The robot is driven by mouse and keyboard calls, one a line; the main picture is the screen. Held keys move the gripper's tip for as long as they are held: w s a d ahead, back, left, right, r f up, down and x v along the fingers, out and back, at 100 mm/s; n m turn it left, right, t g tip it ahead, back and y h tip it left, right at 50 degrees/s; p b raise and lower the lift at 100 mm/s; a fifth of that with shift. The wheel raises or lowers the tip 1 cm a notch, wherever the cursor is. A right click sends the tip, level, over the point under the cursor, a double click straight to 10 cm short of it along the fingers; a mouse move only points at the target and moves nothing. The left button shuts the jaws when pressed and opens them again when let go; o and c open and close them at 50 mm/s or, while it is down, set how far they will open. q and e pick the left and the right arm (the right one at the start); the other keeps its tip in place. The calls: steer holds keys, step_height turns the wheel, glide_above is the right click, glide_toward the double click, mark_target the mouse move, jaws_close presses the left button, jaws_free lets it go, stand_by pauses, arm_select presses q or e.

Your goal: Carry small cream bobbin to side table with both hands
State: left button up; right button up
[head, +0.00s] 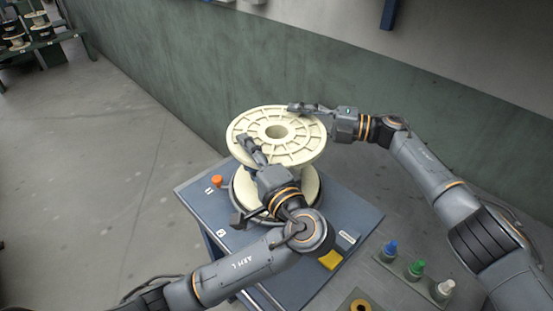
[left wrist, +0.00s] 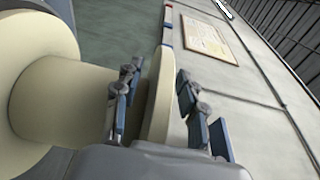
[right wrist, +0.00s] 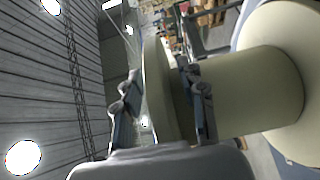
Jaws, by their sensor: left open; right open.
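The cream bobbin (head: 303,150) stands upright on a blue-topped table (head: 345,205), its wide ribbed flange with a centre hole facing up. My left gripper (head: 249,143) is at the near left of the top flange. In the left wrist view, the flange rim (left wrist: 158,100) lies between its open fingers. My right gripper (head: 300,108) is at the far right of the flange. In the right wrist view, the rim (right wrist: 156,85) lies between its open fingers. Clear gaps show beside the rim in both wrist views. My left arm hides much of the bobbin's lower part.
An orange cap (head: 217,181) and a yellow block (head: 330,260) sit on the blue top. Blue (head: 390,249), green (head: 415,269) and white (head: 443,289) bottles stand at lower right. A green wall (head: 190,85) runs behind. Open floor (head: 110,150) lies left; a rack with spools (head: 42,35) stands far off.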

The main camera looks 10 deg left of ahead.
arm_select(q)
jaws_close()
arm_select(e)
jaws_close()
arm_select(q)
steer(key=shift+r, duration=0.1)
arm_select(e)
steer(key=shift+r, duration=0.15)
